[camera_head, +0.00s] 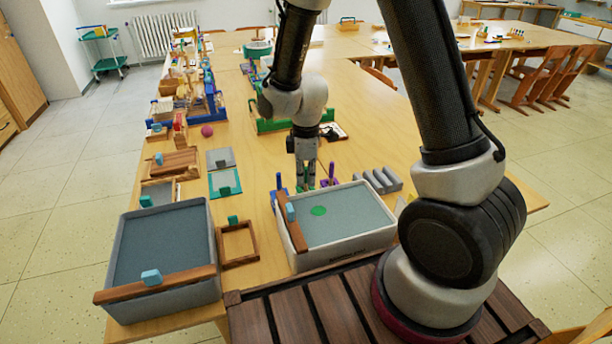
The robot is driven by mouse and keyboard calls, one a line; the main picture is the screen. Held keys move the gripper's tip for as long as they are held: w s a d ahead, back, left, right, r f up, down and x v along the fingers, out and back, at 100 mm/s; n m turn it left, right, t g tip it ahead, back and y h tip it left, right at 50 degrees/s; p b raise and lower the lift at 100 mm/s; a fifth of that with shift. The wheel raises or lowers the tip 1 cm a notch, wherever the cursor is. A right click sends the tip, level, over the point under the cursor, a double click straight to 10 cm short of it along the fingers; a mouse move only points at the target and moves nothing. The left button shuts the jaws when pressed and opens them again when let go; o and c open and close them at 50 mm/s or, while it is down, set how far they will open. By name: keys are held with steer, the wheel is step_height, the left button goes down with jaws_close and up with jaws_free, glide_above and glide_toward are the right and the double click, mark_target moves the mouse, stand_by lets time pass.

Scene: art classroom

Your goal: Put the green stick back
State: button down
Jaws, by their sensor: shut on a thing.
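My gripper (306,184) points down over the table behind the white-rimmed tub and is shut on the green stick (311,183). Only a little green shows at the fingertips; the fingers hide most of it. A blue upright piece (279,186) stands just left of the gripper and a purple one (331,173) just right of it. I cannot tell whether the green stick touches the table or a holder, as the tub rim hides the lower part.
The white-rimmed tub (345,254) holds grey filling with a green disc (319,211) on it. A grey tub (213,290) with a wooden bar stands left, with a small wooden frame (256,260) between. A grey slotted rack (393,182) lies right. Many items line the table's left edge.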

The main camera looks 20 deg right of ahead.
steer(key=c, duration=1.6)
jaws_free()
step_height(320, 180, up, 12)
steer(key=shift+r, duration=0.25)
steer(key=s+d+r+m+t, duration=0.2)
steer(key=s+d+r+m, duration=0.7)
steer(key=r, duration=0.3)
steer(key=s+d+r+m, duration=0.1)
steer(key=s+d, duration=0.1)
steer(key=s, duration=0.1)
steer(key=s+d+r+m+t, duration=0.1)
steer(key=s+d+m, duration=0.1)
steer(key=s, duration=0.2)
steer(key=s+d+r+m+t, duration=0.1)
steer(key=s+d+m, duration=0.1)
steer(key=s, duration=0.2)
steer(key=shift+r, duration=0.2)
steer(key=shift+o, duration=0.4)
